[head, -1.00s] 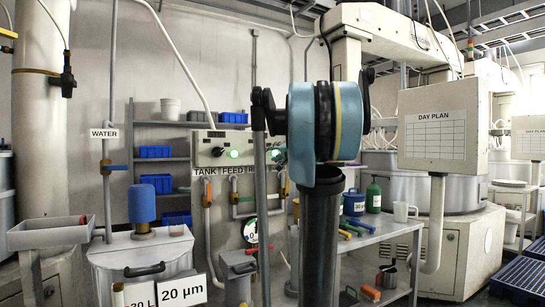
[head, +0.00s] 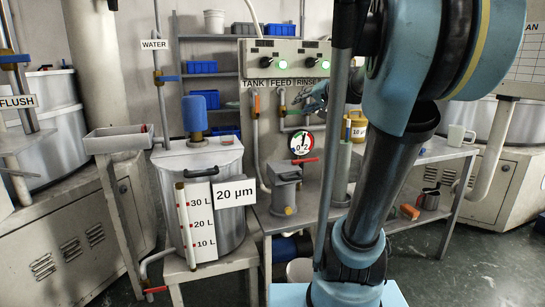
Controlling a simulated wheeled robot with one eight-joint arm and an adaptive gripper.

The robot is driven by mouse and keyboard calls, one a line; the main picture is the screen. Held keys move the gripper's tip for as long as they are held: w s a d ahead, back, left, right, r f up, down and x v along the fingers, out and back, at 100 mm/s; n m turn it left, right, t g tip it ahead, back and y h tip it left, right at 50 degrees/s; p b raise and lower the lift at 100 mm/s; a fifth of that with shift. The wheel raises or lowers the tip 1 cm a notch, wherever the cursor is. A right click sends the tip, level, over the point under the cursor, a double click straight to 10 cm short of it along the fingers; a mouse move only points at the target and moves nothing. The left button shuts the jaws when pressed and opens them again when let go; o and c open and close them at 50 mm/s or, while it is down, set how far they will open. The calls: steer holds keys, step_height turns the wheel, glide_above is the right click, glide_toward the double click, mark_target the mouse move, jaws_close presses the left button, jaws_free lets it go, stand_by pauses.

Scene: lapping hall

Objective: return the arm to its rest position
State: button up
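My arm fills the right half of the head view, with a large blue joint at top right and a dark link running down to a light blue base at the bottom. What looks like my gripper (head: 314,103) shows small and partly hidden behind a grey pole of mine, in front of the panel's pipes below the RINSE label. Its fingers are too small and covered to tell whether they are open or shut. I see nothing held in it.
A grey tank (head: 215,170) with a level gauge stands on a stand (head: 225,264) left of my arm. The bench (head: 428,154) to the right holds a white mug (head: 457,136). A control panel (head: 270,59) stands behind. Open floor (head: 480,260) lies at lower right.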

steer(key=s+a+f+n+g+h, duration=0.2)
steer(key=s+f+g, duration=0.3)
steer(key=s+f, duration=1.05)
steer(key=s+d+f+g+h, duration=0.2)
steer(key=s+d+f, duration=0.2)
steer(key=s+f, duration=0.4)
steer(key=s+d+f+n+g+h, duration=0.1)
steer(key=s+d+f+g+h, duration=0.1)
steer(key=s+f, duration=0.6)
steer(key=d+h, duration=0.1)
steer(key=d, duration=0.1)
steer(key=shift+d+f+h, duration=0.3)
steer(key=shift+d+f, duration=0.05)
steer(key=shift+f, duration=0.05)
steer(key=shift+w+f, duration=0.2)
steer(key=shift+w, duration=0.2)
